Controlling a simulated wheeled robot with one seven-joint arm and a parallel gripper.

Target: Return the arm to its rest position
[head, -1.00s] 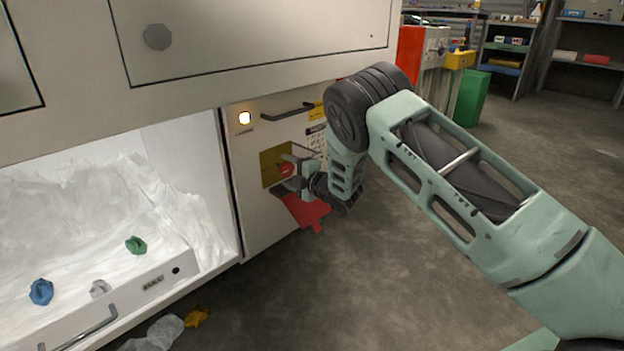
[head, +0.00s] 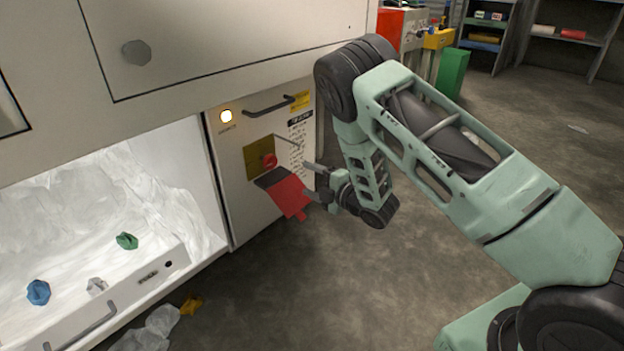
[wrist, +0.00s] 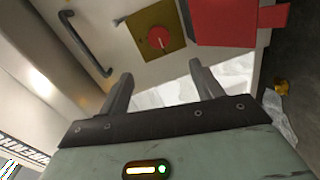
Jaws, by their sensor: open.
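My arm reaches in from the right in the head view. My gripper (head: 309,181) is in front of the cabinet's panel, apart from it and from the red knob (head: 269,160) on its yellow plate (head: 256,152). In the wrist view my gripper (wrist: 158,85) has its two fingers spread with nothing between them. The red knob (wrist: 158,38) and yellow plate (wrist: 147,24) show beyond the fingertips. A red flap (head: 289,194) hangs below the plate in the head view, beside my gripper; it also shows in the wrist view (wrist: 225,22).
An open white-lined bay with a drawer (head: 150,277) is at left, holding blue (head: 38,292) and green (head: 127,241) crumpled pieces. Crumpled film (head: 150,330) and a yellow piece (head: 191,305) lie on the floor. A green bin (head: 453,72) stands behind. Floor right of the cabinet is clear.

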